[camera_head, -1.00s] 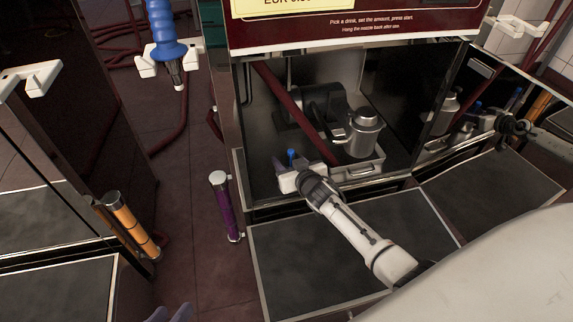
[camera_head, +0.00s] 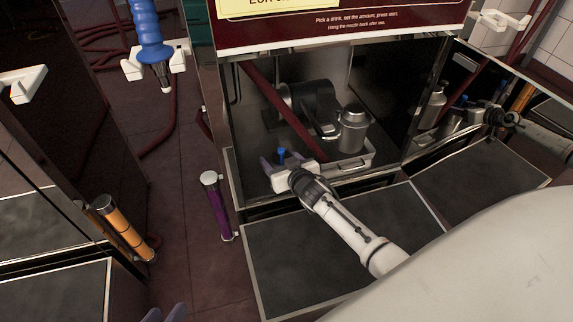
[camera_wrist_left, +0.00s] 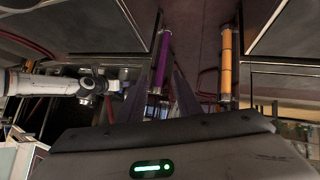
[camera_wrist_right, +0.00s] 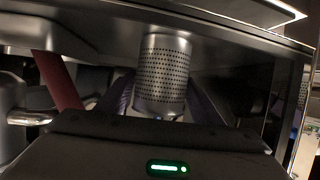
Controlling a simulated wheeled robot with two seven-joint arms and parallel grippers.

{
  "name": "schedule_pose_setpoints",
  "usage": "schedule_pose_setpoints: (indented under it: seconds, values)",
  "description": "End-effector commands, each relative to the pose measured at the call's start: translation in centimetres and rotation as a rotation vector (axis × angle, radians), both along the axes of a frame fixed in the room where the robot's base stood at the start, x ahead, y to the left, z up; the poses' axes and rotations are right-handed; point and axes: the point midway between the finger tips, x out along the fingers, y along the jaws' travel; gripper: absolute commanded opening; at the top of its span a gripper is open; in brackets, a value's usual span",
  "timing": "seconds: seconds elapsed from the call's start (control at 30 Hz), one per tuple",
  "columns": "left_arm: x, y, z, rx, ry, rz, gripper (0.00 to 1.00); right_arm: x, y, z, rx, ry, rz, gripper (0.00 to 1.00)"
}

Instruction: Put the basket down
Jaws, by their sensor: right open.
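In the right wrist view, which looks upside down, a grey perforated metal basket (camera_wrist_right: 163,75) shows between the spread fingers of my right gripper (camera_wrist_right: 163,100). A blue part (camera_wrist_right: 159,115) shows at its near end. In the head view, my right gripper (camera_head: 283,160) is at the left front of the machine's bay, with the blue part (camera_head: 282,153) between its open fingers. The basket's body is hidden there by the hand. It appears upright near the bay floor; contact is unclear. My left gripper (camera_head: 165,314) is open and empty at the bottom edge.
A silver canister (camera_head: 352,130) and a light tray (camera_head: 357,162) stand right of my right gripper in the bay. A red hose (camera_head: 290,115) crosses behind. The dark mat (camera_head: 300,265) in front is clear.

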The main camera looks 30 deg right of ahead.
Motion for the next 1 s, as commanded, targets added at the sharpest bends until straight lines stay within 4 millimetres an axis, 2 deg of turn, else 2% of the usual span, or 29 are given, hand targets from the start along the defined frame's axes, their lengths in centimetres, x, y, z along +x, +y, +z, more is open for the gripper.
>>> schedule_pose_setpoints:
  seconds: [0.1,0.23,0.5,0.67,1.0]
  values:
    - [-0.5,0.9,-1.4,0.063,0.06,0.0,0.31,-2.5,0.3,1.4,0.001,0.004,0.0,0.6]
    - [-0.9,1.8,-2.4,0.117,0.099,0.0,0.31,-5.2,0.7,2.6,0.002,0.003,-0.001,0.6]
    - [-1.1,2.9,-2.2,0.123,0.078,0.05,0.31,-9.2,1.2,3.9,0.002,0.003,-0.001,0.6]
    - [-1.1,3.1,-2.1,0.119,0.066,0.065,0.31,-10.0,1.3,4.2,0.002,0.002,-0.001,0.6]
    - [-1.1,3.1,-2.0,0.119,0.064,0.068,0.31,-10.2,1.3,4.4,0.001,0.004,0.001,0.6]
